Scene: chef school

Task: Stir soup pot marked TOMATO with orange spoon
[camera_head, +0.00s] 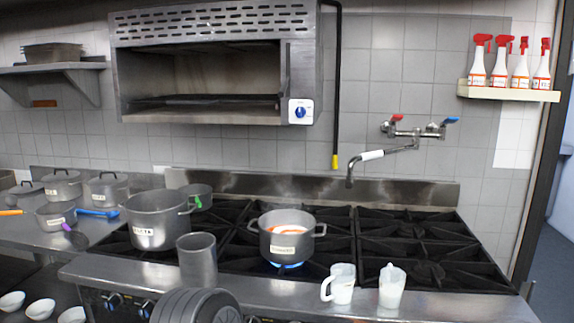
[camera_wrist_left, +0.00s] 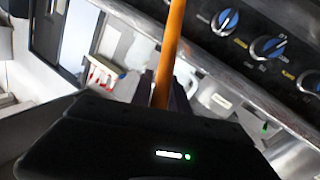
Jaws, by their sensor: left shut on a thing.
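The soup pot (camera_head: 305,246) is a grey two-handled pot with a small pale label, too small to read surely. It holds red-orange soup (camera_head: 288,222) and stands over a blue flame at the middle of the stove. My left gripper (camera_wrist_left: 166,88) is shut on the orange spoon (camera_wrist_left: 173,40). Only a length of its orange handle shows, running up out of the left wrist view; its far end is out of frame. In that view the gripper is by the stove's front knobs. The left gripper is not visible in the head view. My right gripper is in neither view.
A larger labelled pot (camera_head: 155,235) and a tall grey container (camera_head: 197,262) stand left of the soup pot. Two white jugs (camera_head: 342,285) (camera_head: 391,287) stand at the front edge. A faucet (camera_head: 375,155) overhangs the stove back. The right burners (camera_head: 420,245) are free.

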